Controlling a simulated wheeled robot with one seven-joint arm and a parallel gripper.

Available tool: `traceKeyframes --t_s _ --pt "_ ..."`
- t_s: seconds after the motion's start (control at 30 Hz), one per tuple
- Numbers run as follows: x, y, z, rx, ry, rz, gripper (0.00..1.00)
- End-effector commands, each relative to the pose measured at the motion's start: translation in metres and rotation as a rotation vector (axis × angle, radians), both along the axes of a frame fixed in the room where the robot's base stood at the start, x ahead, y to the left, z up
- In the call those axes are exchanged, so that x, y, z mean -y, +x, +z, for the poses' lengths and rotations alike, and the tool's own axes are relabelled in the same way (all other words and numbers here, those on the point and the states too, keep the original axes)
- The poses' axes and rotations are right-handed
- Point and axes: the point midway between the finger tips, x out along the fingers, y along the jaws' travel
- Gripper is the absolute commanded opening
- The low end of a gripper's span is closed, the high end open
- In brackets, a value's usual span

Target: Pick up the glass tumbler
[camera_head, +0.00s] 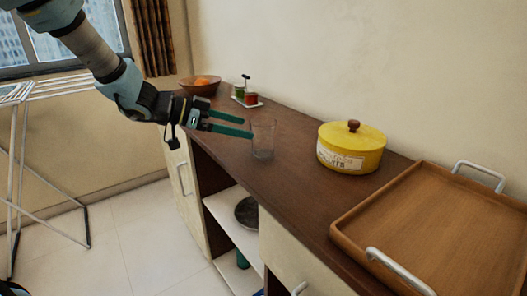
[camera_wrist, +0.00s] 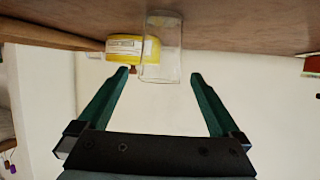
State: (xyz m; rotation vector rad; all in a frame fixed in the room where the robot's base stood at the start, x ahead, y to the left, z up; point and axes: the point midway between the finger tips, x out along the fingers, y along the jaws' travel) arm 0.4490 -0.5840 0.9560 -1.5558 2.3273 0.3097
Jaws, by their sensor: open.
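The clear glass tumbler (camera_head: 263,140) stands upright on the dark wooden counter (camera_head: 290,190) in the head view. My gripper (camera_head: 248,126) is open, its two green fingers reaching toward the tumbler from the left. The fingertips are close to the tumbler's left side; whether they touch it I cannot tell from the head view. In the wrist view, which is upside down, the tumbler (camera_wrist: 161,62) shows ahead between the tips of my open gripper (camera_wrist: 160,76). Nothing is held between the fingers.
A yellow lidded pot (camera_head: 351,148) stands right of the tumbler. A wooden tray (camera_head: 345,230) with metal handles lies at the counter's right end. A small condiment rack (camera_head: 248,98) and a brown bowl (camera_head: 200,87) with orange contents stand behind. The counter in front of the pot is clear.

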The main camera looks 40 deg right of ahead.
Motion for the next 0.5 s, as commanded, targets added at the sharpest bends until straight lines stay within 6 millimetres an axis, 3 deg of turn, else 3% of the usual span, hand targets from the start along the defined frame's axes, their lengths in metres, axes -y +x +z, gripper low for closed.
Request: traceKeyframes --t_s 0.2,0.5 --pt "0.030 -0.014 -0.012 -0.002 -0.001 -0.007 1.00" --pt "0.051 -0.023 -0.020 -0.001 -0.001 -0.005 1.00"
